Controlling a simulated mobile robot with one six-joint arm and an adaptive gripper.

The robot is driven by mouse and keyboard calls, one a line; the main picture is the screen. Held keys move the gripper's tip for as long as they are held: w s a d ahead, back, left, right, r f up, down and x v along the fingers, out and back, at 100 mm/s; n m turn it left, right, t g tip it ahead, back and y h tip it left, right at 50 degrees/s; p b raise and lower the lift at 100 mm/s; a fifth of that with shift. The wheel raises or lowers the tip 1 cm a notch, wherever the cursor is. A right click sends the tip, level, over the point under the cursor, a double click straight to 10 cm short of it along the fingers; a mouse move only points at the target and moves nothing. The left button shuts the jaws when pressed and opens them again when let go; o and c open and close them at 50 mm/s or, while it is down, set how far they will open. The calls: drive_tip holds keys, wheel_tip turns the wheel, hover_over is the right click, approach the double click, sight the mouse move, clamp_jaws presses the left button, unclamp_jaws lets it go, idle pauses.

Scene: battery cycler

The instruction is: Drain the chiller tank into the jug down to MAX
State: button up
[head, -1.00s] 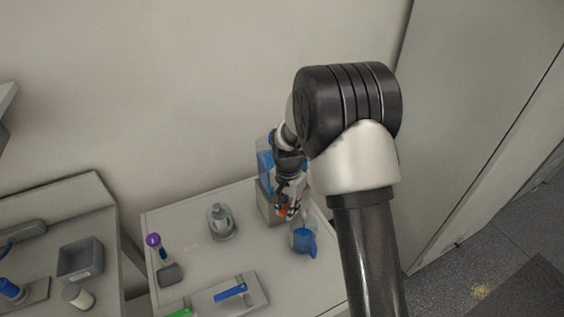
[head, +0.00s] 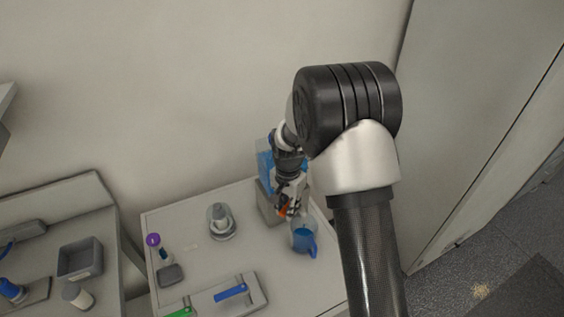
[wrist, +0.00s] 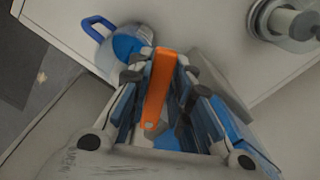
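The chiller tank (head: 264,157), clear with blue liquid, stands on a grey block at the table's back right. My gripper partly hides it, so I cannot read its level or a MAX mark. The clear jug (head: 303,238) stands upright in front with blue liquid and a blue handle; it also shows in the wrist view (wrist: 124,46). An orange lever (wrist: 160,88) lies between my gripper's fingers (wrist: 162,72). The fingertips flank it closely, but I cannot tell if both press on it. In the head view the lever (head: 283,212) shows just below my gripper (head: 289,197).
A round grey stand with a cylinder (head: 221,220) is left of the tank. A purple-capped item (head: 154,241) and a small grey dish (head: 171,273) are farther left. A panel with a blue handle (head: 229,292) lies at the front. A grey bin (head: 80,259) stands on the left bench.

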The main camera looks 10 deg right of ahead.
drive_tip(key=w+m, duration=0.1)
drive_tip(key=m, duration=0.2)
drive_tip(key=w+a+m, duration=0.1)
drive_tip(key=m, duration=0.1)
drive_tip(key=shift+w+m, duration=0.2)
drive_tip(key=shift+m, duration=0.2)
drive_tip(key=shift+w+a, duration=0.1)
drive_tip(key=shift+w, duration=0.05)
drive_tip(key=shift+o, duration=1.2)
wheel_tip(320, 180, up, 8)
drive_tip(key=p, duration=0.6)
drive_tip(key=shift+w, duration=0.2)
